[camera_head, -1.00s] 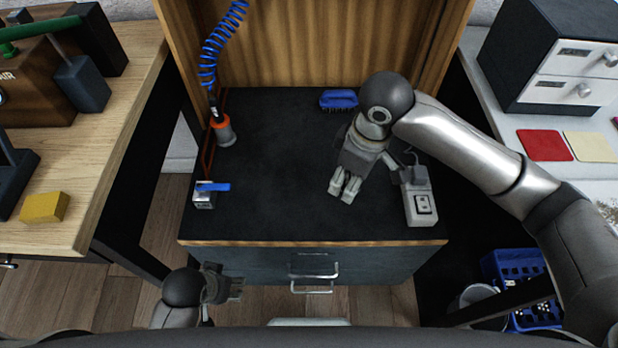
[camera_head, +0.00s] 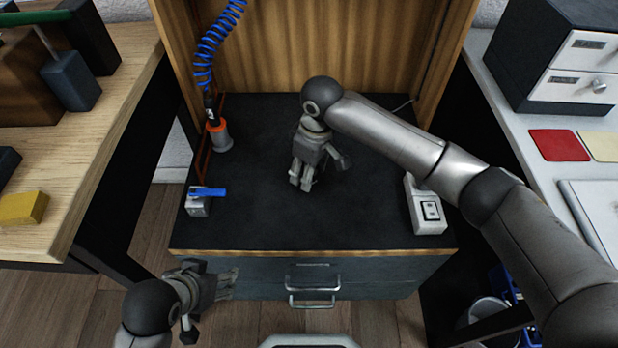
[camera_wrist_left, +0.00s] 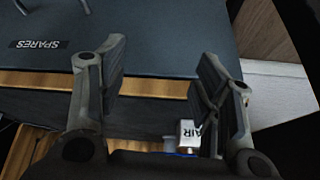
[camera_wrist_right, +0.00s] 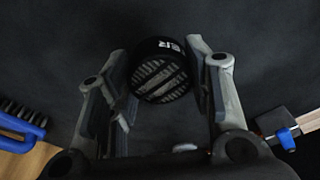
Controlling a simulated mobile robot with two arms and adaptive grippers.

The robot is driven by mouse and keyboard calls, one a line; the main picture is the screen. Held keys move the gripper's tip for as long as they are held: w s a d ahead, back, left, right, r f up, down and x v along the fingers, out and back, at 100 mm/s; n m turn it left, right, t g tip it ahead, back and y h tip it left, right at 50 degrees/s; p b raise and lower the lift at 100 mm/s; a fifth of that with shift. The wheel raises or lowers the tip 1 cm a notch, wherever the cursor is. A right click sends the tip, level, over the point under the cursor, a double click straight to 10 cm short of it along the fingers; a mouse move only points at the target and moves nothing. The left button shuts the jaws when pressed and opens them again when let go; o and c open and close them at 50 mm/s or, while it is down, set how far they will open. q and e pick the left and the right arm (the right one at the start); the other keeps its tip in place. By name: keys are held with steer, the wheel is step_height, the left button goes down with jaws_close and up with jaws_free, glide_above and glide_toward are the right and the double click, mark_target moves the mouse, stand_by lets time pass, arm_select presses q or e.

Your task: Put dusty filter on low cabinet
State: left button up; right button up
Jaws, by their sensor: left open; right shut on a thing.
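In the right wrist view a round black filter (camera_wrist_right: 160,80) with pale slats and partly readable white letters sits between the fingers of my right gripper (camera_wrist_right: 163,97), which is shut on it. In the head view my right gripper (camera_head: 302,184) points down over the middle of the black worktop (camera_head: 255,215); the filter is hidden there. Below the worktop is a cabinet front (camera_head: 375,277) with metal handles. A SPARES label (camera_wrist_left: 39,44) shows on a dark front in the left wrist view. My left gripper (camera_head: 230,283) is open and empty, low in front of the cabinet.
A small grey block with a blue lever (camera_head: 205,200) is at the worktop's left front; a white switch box (camera_head: 427,210) is at its right. An orange-collared nozzle (camera_head: 220,135) hangs at the back left. A blue brush (camera_wrist_right: 20,128) shows in the right wrist view.

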mark_target(228, 247)
arm_select(q)
steer(key=w, duration=0.1)
steer(key=w+d+r+t, duration=0.1)
steer(key=w, duration=0.1)
steer(key=w+r+t+b, duration=0.1)
steer(key=shift+w+d+h, duration=0.3)
steer(key=shift+w, duration=0.05)
arm_select(e)
step_height(228, 247, down, 2)
steer(key=shift+d+f, duration=0.1)
steer(key=shift+f, duration=0.1)
arm_select(q)
steer(key=shift+w+d+r+t, duration=0.15)
steer(key=shift+w+r+t, duration=0.15)
steer(key=shift+w+t, duration=0.2)
arm_select(e)
steer(key=shift+f, duration=0.1)
arm_select(q)
steer(key=shift+s, duration=0.1)
steer(key=shift+s+f, duration=0.15)
steer(key=shift+s, duration=0.05)
arm_select(e)
steer(key=shift+f, duration=0.1)
steer(key=o, duration=1)
